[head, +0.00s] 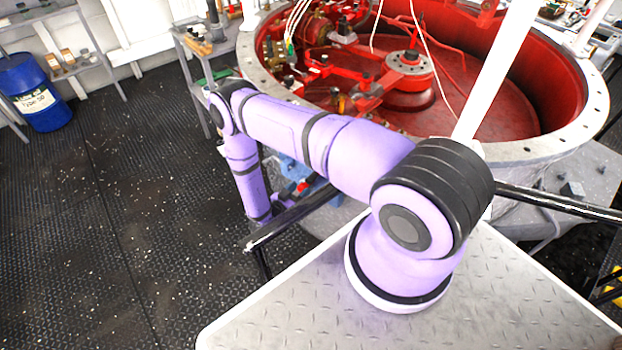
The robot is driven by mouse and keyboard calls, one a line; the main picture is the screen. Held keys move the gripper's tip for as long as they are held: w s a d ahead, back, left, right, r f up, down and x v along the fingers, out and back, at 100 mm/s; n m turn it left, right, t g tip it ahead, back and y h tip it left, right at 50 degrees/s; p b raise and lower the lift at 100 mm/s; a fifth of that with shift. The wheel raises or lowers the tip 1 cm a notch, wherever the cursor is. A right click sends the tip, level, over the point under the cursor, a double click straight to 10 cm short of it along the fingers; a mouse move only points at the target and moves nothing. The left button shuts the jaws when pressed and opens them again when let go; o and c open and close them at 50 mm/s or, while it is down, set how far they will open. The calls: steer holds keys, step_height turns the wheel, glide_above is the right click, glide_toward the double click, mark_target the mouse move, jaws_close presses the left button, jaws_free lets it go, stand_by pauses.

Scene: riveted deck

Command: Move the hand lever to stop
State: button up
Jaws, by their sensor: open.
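I cannot make out the hand lever or any stop mark for certain. A small blue fixture (290,172) with a red part (303,186) shows low beside the large red vessel, partly hidden behind my purple arm and a black bar. I cannot tell whether it carries the lever. My arm reaches up and left from the plate in front, bends at the elbow, and its far section hangs down just left of the blue fixture. The end of the arm passes behind the black bar, so my gripper is hidden.
A large red-lined round vessel (470,125) with a bolted pale rim fills the back right. A black bar (290,218) crosses in front of it. A grey bench (208,45) and a blue drum (38,92) stand back left. The dark floor (120,200) at left is clear.

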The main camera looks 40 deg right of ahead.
mark_target(311, 178)
steer(key=x, duration=0.7)
steer(key=shift+d, duration=0.1)
steer(key=shift+w, duration=0.1)
jaws_close()
